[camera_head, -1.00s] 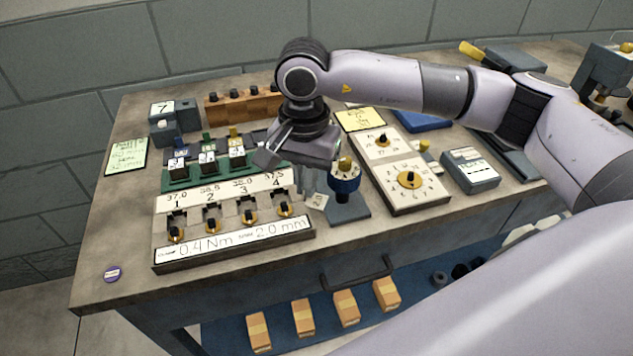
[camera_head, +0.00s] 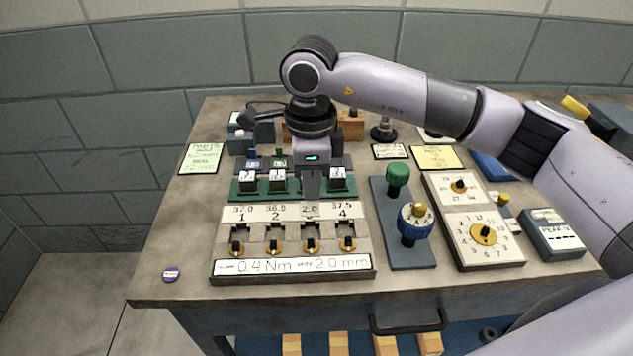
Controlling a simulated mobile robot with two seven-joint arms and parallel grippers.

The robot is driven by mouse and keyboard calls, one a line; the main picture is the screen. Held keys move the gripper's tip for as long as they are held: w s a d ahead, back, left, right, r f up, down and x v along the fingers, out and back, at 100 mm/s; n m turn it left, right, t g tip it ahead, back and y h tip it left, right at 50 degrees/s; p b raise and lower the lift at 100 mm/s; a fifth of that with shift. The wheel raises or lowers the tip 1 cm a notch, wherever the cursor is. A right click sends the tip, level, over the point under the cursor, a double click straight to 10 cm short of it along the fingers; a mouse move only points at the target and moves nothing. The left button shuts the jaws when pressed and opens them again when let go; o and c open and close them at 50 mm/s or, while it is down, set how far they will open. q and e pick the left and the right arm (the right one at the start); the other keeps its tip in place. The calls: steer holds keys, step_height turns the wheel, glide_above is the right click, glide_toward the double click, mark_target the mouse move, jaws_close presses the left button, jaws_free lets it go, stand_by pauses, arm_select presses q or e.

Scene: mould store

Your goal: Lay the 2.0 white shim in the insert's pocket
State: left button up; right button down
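My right gripper (camera_head: 311,192) points down over the front fixture (camera_head: 225,268), at its third station. The white shim (camera_head: 309,210), marked 2.0, shows at the fingertips, in front of the label strip; the fingers look closed on it. I cannot tell for certain which piece is the insert, or whether the shim touches anything. My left gripper is not in view.
A green rack (camera_head: 240,193) with white-tagged blocks stands just behind the fixture, partly hidden by the gripper. To the right are a stand with a blue dial (camera_head: 415,220) and a panel with dials (camera_head: 487,250). A purple disc (camera_head: 171,274) lies at the left; the bench around it is clear.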

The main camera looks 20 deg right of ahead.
steer(key=shift+f+b, duration=0.65)
steer(key=shift+f, duration=0.8)
steer(key=shift+f+b, duration=0.9)
steer(key=shift+f, duration=0.25)
steer(key=shift+f+b, duration=0.25)
steer(key=shift+b, duration=0.55)
steer(key=shift+f+b, duration=0.7)
steer(key=shift+f, duration=0.05)
stand_by(0.3)
steer(key=shift+r, duration=0.3)
stand_by(0.4)
steer(key=shift+f+b, duration=0.25)
steer(key=shift+b, duration=0.2)
stand_by(0.6)
steer(key=shift+r, duration=0.25)
stand_by(0.5)
stand_by(0.6)
